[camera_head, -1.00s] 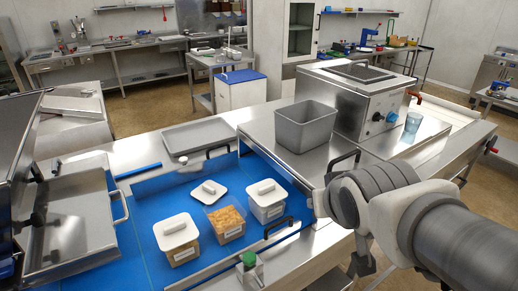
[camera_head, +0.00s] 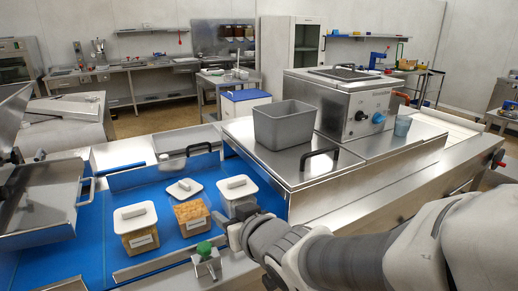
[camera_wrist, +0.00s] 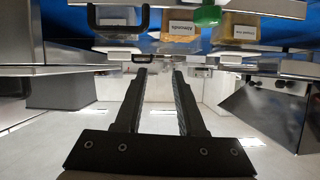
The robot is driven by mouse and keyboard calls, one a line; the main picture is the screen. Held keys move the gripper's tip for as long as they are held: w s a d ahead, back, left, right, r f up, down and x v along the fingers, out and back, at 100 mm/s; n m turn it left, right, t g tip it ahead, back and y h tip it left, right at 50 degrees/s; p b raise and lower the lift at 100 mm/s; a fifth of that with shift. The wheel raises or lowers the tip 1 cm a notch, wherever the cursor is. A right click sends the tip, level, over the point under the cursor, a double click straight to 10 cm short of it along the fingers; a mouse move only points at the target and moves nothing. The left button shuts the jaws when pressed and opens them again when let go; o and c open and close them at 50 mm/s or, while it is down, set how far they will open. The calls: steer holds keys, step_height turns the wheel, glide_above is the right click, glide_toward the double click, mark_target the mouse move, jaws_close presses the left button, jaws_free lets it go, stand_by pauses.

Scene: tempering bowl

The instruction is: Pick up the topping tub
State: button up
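Three clear tubs stand in a row on the blue surface in the head view. The left tub (camera_head: 141,239) has tan contents and a white lid. The middle tub (camera_head: 192,217) is open with orange-brown bits, its white lid (camera_head: 184,188) lying behind it. The right tub (camera_head: 238,195) has a white lid and is partly hidden by my arm. I cannot tell which one is the topping tub. In the wrist view the labelled middle tub (camera_wrist: 181,29) and the tan tub (camera_wrist: 238,28) show at the top. My gripper (camera_wrist: 160,72) is open and empty, apart from the tubs.
A green-topped fixture (camera_head: 205,252) stands in front of the middle tub. A metal rail (camera_head: 165,263) runs before the tubs. A grey bin (camera_head: 284,124) sits on the raised steel counter, near a black handle (camera_head: 318,157). A steel hinged pan (camera_head: 40,200) is at left.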

steer(key=shift+w+a+p, duration=0.5)
steer(key=shift+w+p, duration=0.35)
steer(key=shift+p, duration=0.6)
glide_toward(205, 196)
steer(key=x, duration=0.4)
steer(key=shift+w+a+f, duration=0.15)
steer(key=shift+w+f, duration=0.05)
steer(key=shift+f, duration=0.3)
steer(key=shift+r+p+x, duration=0.15)
steer(key=shift+x, duration=1.25)
steer(key=shift+r+p+x, duration=0.1)
steer(key=shift+p+x, duration=0.05)
steer(key=shift+x, duration=1.25)
jaws_close()
